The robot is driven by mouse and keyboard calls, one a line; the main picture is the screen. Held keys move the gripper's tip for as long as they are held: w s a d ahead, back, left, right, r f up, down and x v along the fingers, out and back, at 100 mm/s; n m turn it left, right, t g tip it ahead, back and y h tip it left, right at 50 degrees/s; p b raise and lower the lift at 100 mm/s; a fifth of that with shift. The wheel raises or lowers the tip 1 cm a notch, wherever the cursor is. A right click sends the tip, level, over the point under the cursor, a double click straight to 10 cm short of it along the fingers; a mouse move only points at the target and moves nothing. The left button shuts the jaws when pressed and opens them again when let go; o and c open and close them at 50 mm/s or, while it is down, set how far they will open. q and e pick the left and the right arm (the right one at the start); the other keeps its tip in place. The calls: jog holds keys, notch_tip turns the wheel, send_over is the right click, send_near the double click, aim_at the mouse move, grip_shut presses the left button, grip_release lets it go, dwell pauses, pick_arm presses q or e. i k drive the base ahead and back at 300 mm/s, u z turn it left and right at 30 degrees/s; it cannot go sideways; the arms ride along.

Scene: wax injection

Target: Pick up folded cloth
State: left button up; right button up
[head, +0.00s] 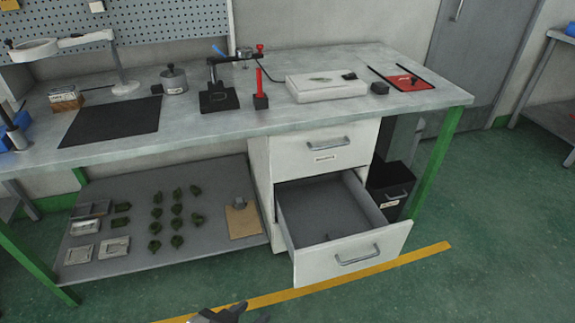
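I cannot clearly pick out a folded cloth in the head view. The lower drawer (352,253) of the white cabinet under the bench is pulled open. My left gripper (240,313) shows only in part at the bottom edge, low in front of the bench and left of the open drawer. Its fingers are cut off by the frame, so its opening cannot be judged. It touches none of the bench things. My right gripper is not in view.
The bench top (250,128) carries a black mat (110,121), a lamp, a metal pot (174,80), a red-handled press, a white slab (326,87) and a red board (405,80). The lower shelf (190,235) holds several green pieces. A dark bin (388,190) stands right of the drawer.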

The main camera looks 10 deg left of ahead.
aim_at(334, 235)
jog(key=z, duration=1.25)
jog(key=i, duration=0.8)
jog(key=u, duration=2.35)
jog(key=i, duration=0.5)
